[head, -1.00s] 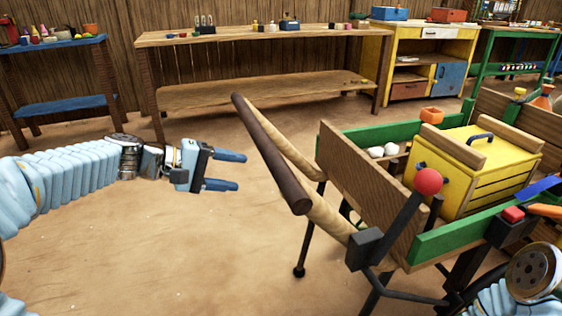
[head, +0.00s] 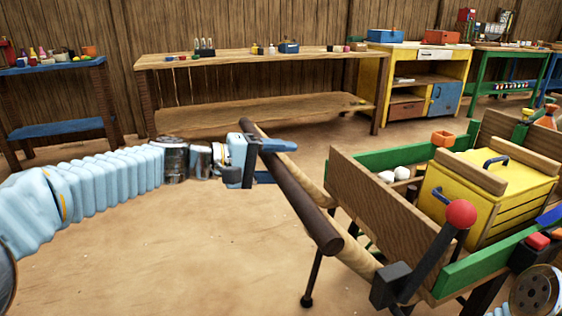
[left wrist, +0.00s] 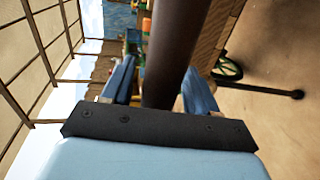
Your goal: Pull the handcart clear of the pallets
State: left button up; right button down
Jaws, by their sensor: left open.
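The handcart (head: 385,210) stands at the right, with a wooden front board, green side rails and two wooden shafts. A dark brown handle bar (head: 300,200) joins the shafts. My left gripper (head: 279,162) is open at the far end of this bar. In the left wrist view, the bar (left wrist: 172,50) runs between the two blue fingers (left wrist: 160,88), with a gap visible on the finger sides. A lever with a red knob (head: 461,214) rises at the cart's near corner. My right gripper cannot be made out; only part of my right arm shows at lower right. No pallet is clearly identifiable.
The cart carries a yellow chest (head: 470,205), an orange box (head: 443,138) and white round things (head: 393,176). A long wooden bench (head: 260,62), a blue table (head: 50,68) and a yellow cabinet (head: 425,48) line the back. The sandy floor (head: 190,250) at left is open.

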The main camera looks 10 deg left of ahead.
pick_arm(q)
jog(key=shift+w+d, duration=0.1)
jog(key=shift+d, duration=0.1)
grip_shut()
jog(key=shift+f, duration=0.1)
jog(key=shift+a, duration=0.1)
